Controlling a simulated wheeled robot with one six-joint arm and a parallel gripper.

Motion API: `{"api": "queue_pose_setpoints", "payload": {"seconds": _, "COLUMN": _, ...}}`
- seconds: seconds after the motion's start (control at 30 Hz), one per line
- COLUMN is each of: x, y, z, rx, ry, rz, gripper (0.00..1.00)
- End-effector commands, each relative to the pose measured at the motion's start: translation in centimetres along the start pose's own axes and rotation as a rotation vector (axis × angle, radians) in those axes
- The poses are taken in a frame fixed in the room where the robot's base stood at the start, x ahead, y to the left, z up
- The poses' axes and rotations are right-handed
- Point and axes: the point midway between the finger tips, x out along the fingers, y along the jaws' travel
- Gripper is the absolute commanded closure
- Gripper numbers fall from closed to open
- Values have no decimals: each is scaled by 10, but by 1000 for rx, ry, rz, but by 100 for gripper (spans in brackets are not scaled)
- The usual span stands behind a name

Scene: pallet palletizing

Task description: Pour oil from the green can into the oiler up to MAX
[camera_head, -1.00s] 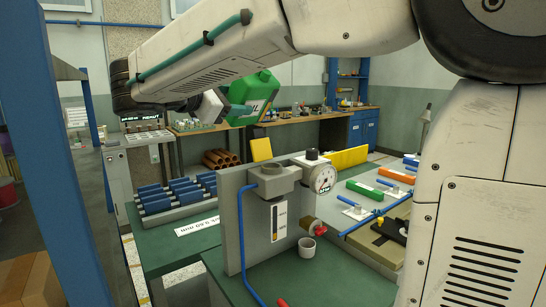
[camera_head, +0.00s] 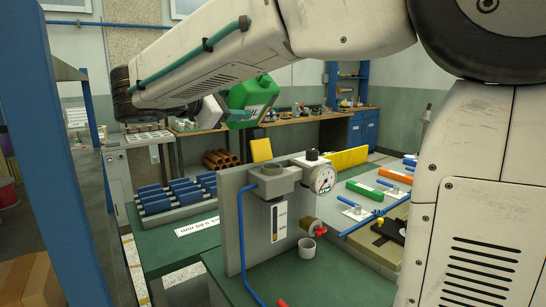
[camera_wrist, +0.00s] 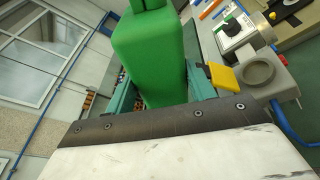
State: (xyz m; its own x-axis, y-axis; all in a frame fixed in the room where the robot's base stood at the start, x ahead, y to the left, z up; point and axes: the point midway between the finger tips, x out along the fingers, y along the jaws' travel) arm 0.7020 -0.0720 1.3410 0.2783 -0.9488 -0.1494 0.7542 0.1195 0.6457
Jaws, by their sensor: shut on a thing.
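The green can (camera_head: 250,98) is tilted in the air, behind and above the oiler in the head view. My gripper (camera_head: 222,110) is shut on it; in the wrist view the green can (camera_wrist: 150,60) sits between the teal fingers. The oiler (camera_head: 272,180) is a grey body with an open round cup on top and a sight glass (camera_head: 279,222) with a marked scale on its front. The oiler's cup (camera_wrist: 257,72) also shows at the right of the wrist view, apart from the can. The can's mouth and the exact oil level cannot be made out.
A blue post (camera_head: 62,150) rises at left.

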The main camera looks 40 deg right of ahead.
Motion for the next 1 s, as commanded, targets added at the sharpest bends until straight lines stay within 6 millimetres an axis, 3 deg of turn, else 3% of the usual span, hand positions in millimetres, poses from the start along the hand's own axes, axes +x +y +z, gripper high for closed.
{"api": "queue_pose_setpoints", "payload": {"seconds": 1.0, "x": 2, "y": -3, "z": -7, "rx": 60, "ry": -1, "rz": 13, "gripper": 69}}
